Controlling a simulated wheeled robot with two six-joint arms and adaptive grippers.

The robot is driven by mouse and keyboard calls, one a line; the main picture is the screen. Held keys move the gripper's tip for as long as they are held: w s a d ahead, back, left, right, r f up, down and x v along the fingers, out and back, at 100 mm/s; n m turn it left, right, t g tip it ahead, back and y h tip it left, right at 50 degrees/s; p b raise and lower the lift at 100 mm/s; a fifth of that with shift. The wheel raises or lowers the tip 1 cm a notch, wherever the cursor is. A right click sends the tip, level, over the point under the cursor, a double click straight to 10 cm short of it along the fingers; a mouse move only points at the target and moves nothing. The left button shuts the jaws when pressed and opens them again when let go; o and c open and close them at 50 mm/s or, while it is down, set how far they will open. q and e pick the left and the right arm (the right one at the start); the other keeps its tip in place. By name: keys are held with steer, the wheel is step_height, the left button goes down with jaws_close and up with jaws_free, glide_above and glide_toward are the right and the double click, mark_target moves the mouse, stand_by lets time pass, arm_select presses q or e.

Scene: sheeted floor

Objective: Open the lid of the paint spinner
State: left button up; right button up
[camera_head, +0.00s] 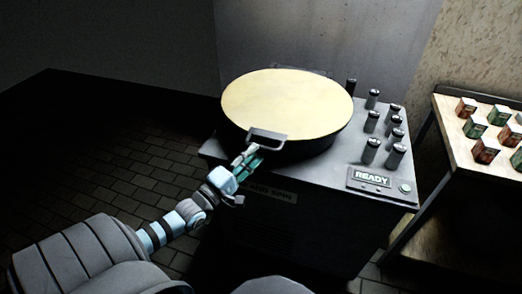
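The paint spinner (270,220) is a dark cabinet with a round, pale yellow lid (288,103) on its top. The lid lies flat, and a grey handle (268,136) sticks out at its front edge. My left gripper (250,158) is at the handle, its fingers just below and against or very near the bar. Whether the fingers are closed around the handle cannot be told at this size. A panel reading READY (372,177) with a small round button (405,188) is at the front right of the top. My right gripper is not in view.
Several dark cylinders with grey caps (371,122) stand on the spinner's top right of the lid. A wooden-topped table (457,141) with several small red and green boxes stands at the right. Tiled floor (130,165) is open on the left.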

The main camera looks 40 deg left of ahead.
mark_target(261, 147)
arm_select(q)
steer(key=b+x, duration=0.1)
steer(key=x, duration=0.3)
steer(key=shift+w, duration=0.1)
steer(key=shift+c, duration=0.3)
jaws_close()
